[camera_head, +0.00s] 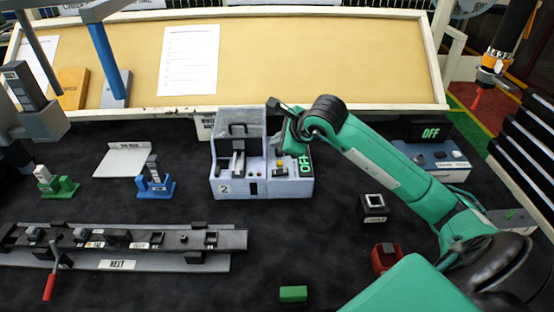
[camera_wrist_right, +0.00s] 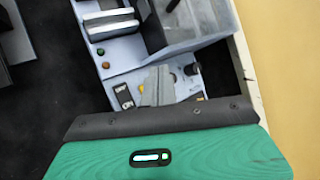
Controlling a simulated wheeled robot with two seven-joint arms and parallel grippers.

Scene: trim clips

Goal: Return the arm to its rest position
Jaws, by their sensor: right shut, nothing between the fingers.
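My right arm (camera_head: 385,165) is green and reaches in from the lower right of the head view. Its gripper (camera_head: 277,140) is at the right side of the pale machine marked 2 (camera_head: 226,188). In the wrist view the grey fingers (camera_wrist_right: 158,86) are together with nothing between them, over the machine's button panel (camera_wrist_right: 125,97). I cannot tell whether they touch the panel. My left gripper is not in view.
A blue box with an OFF display (camera_head: 432,165) stands behind the arm. A black block (camera_head: 374,212) and a red block (camera_head: 384,258) lie near it. A green block (camera_head: 293,293) is at the front. A long rail fixture (camera_head: 120,262) lies at left.

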